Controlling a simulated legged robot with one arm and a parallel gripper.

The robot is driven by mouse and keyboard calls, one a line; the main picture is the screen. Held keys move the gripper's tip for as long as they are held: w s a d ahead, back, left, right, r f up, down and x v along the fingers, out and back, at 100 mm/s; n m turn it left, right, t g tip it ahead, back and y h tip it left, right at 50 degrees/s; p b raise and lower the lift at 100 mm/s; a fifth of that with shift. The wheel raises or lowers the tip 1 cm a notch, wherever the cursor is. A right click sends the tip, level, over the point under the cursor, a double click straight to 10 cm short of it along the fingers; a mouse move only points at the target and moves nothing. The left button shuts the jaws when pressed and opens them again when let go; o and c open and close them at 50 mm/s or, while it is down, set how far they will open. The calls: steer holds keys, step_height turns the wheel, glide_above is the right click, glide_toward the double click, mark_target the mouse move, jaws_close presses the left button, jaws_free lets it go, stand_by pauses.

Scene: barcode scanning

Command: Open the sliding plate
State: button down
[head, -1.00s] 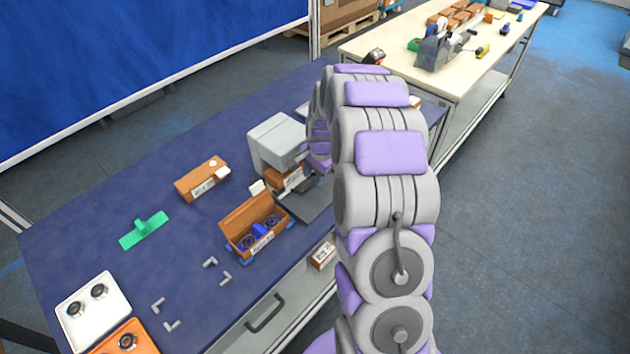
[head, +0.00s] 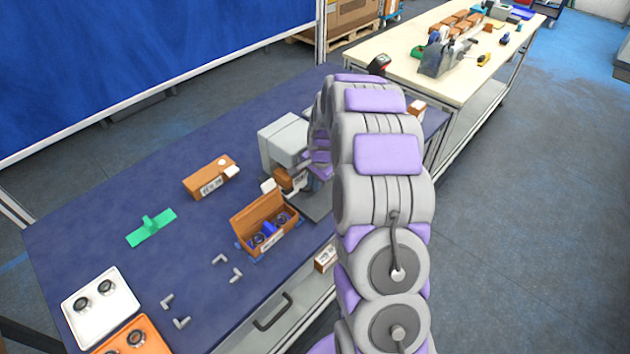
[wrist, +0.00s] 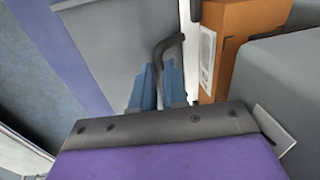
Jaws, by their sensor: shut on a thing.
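The sliding plate (head: 318,207) is a flat dark grey slab at the foot of a grey machine (head: 282,140) in the head view, partly hidden by my arm. In the wrist view a grey flat surface (wrist: 125,35) lies beyond my gripper; it seems to be the plate. A dark bent handle (wrist: 164,50) rises between the blue fingers of my gripper (wrist: 159,82), which are shut on it. In the head view my gripper is hidden behind my arm.
A brown box (wrist: 240,30) with a white label stands right of the handle, beside the grey machine body (wrist: 288,85). An open brown box (head: 262,222), another brown box (head: 210,178) and a green piece (head: 151,227) lie on the blue table (head: 110,205).

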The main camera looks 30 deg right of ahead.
steer(key=shift+w+d+r, duration=0.1)
steer(key=shift+w+d, duration=0.15)
steer(key=shift+d, duration=0.15)
